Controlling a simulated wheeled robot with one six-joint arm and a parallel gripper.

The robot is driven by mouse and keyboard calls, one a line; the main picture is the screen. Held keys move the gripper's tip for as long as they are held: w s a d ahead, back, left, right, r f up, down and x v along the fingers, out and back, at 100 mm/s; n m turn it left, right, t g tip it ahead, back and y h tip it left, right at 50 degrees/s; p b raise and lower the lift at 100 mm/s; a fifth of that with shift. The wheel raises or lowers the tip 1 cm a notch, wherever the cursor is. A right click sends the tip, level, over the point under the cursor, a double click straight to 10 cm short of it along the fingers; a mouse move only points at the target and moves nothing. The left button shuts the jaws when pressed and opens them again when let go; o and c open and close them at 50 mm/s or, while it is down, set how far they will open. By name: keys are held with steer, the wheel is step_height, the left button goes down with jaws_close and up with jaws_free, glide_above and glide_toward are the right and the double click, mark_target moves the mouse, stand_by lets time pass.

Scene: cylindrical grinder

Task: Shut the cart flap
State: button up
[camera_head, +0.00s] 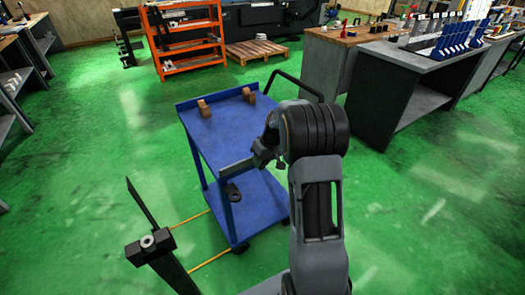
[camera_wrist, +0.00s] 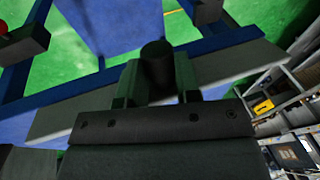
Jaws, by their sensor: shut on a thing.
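The blue cart (camera_head: 220,142) stands in the middle of the head view, with a flat top and a lower shelf. A grey strip, the cart flap (camera_head: 236,168), lies at the cart's near edge, partly behind my arm. In the wrist view the flap (camera_wrist: 240,67) runs slantwise across the picture beside a blue cart rail. A short black cylindrical knob (camera_wrist: 157,60) stands between my fingers. My gripper (camera_wrist: 157,85) is shut on this knob; in the head view my gripper (camera_head: 262,155) is at the flap's right part. The flap's exact angle is hard to tell.
A black post (camera_head: 150,245) with yellow rods stands front left. An orange rack (camera_head: 185,45) and workbenches (camera_head: 390,100) stand farther back. Green floor is free left.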

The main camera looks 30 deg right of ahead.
steer(key=shift+w+r+g+p, duration=0.45)
steer(key=shift+g+p, duration=0.65)
steer(key=shift+p, duration=0.6)
steer(key=o, duration=0.9)
steer(key=shift+f, duration=0.1)
steer(key=v, duration=1.4)
steer(key=shift+w+a, duration=0.2)
steer(key=shift+a, duration=0.05)
